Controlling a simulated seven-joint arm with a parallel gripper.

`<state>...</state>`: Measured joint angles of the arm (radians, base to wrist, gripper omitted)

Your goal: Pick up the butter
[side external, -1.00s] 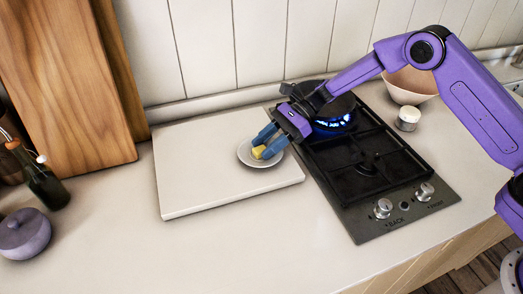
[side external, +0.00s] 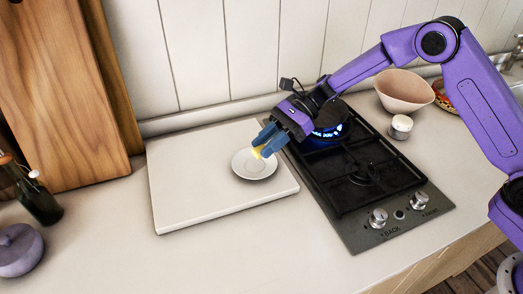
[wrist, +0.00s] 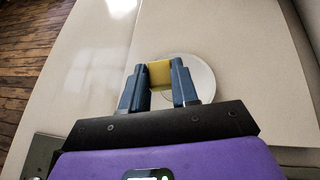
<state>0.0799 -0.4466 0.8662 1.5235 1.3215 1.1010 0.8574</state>
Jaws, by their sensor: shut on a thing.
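The butter (side external: 257,152) is a small yellow block between the blue fingers of my gripper (side external: 264,147). In the wrist view, the butter (wrist: 160,74) sits between the two fingertips of my gripper (wrist: 160,78), which touch it on both sides. My gripper is shut on it. The butter appears to be held above a white saucer (side external: 254,169), which shows bare below it. The saucer also shows behind the fingers in the wrist view (wrist: 205,80). The fingers hide part of the butter in the side view.
The saucer rests on a white board (side external: 190,205). A black gas stove (side external: 362,175) is just right of it, with a dark pan near my wrist. A white jar (side external: 400,127) and a pink bowl (side external: 404,92) stand behind. A purple pot (side external: 18,250) and dark bottle (side external: 40,203) are at left.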

